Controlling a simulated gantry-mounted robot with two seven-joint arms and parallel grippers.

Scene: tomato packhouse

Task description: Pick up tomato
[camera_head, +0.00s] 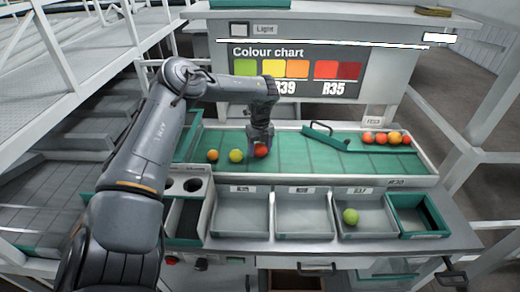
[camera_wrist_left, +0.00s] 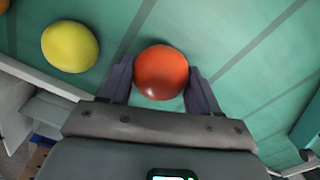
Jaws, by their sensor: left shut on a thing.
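My left gripper (camera_head: 261,145) is over the green belt (camera_head: 310,165), shut on a red tomato (camera_head: 261,151). In the left wrist view the tomato (camera_wrist_left: 161,72) sits between the two fingers of the left gripper (camera_wrist_left: 162,80), over the green surface. I cannot tell whether it still touches the belt. A yellow-green tomato (camera_head: 236,156) lies just left of it and shows yellow in the left wrist view (camera_wrist_left: 70,46). An orange tomato (camera_head: 212,155) lies further left. Several red and orange tomatoes (camera_head: 381,138) lie in a row at the right. My right gripper is not in view.
Grey trays (camera_head: 304,234) stand in front of the belt; one (camera_head: 373,232) holds a green tomato (camera_head: 350,216). A green-rimmed bin (camera_head: 444,232) is at the right. A green angled bar (camera_head: 328,138) crosses the belt's far side. A colour chart (camera_head: 290,70) stands behind.

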